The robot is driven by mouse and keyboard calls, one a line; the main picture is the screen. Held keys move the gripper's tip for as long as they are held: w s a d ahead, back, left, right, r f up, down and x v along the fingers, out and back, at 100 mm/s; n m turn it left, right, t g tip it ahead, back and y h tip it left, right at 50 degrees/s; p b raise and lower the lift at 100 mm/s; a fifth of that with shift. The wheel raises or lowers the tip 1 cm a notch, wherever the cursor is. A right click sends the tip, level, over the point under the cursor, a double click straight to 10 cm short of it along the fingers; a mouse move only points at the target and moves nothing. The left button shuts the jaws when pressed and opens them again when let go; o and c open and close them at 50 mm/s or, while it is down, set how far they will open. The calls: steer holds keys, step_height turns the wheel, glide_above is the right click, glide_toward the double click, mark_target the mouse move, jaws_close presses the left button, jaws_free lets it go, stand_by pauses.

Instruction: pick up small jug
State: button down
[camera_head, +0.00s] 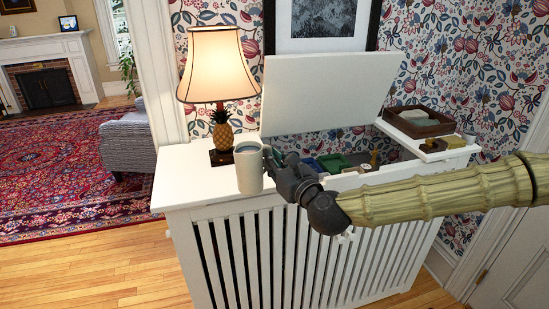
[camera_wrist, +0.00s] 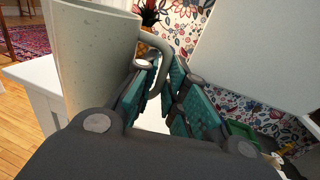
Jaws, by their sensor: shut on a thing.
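The small jug (camera_head: 249,172) is cream-white with a side handle and appears upright at the left part of the white slatted cabinet's top (camera_head: 190,185), in front of the lamp. I cannot tell whether its base touches the top. My gripper (camera_head: 272,158) reaches it from the right and is shut on its handle. In the wrist view the jug (camera_wrist: 95,50) fills the upper left, and its curved handle (camera_wrist: 157,45) runs down between the teal finger pads of my gripper (camera_wrist: 163,75). The fingers hide the handle's lower part.
A lit lamp (camera_head: 217,72) with a pineapple base stands close behind the jug. The cabinet's raised white lid (camera_head: 330,90) stands to the right, over an open compartment with green and blue things. A brown tray (camera_head: 418,122) sits at the far right.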

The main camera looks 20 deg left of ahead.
mark_target(262, 164)
steer(key=shift+s+d+r+b, duration=0.15)
steer(key=shift+s+d, duration=0.1)
steer(key=shift+s, duration=0.9)
steer(key=shift+s+d+r+b, duration=0.1)
steer(key=shift+s+d+b, duration=0.15)
steer(key=shift+s, duration=0.85)
steer(key=shift+s+d+r+b, duration=0.1)
steer(key=shift+s+d, duration=0.15)
steer(key=shift+s, duration=0.9)
steer(key=shift+s, duration=0.1)
steer(key=shift+d, duration=0.1)
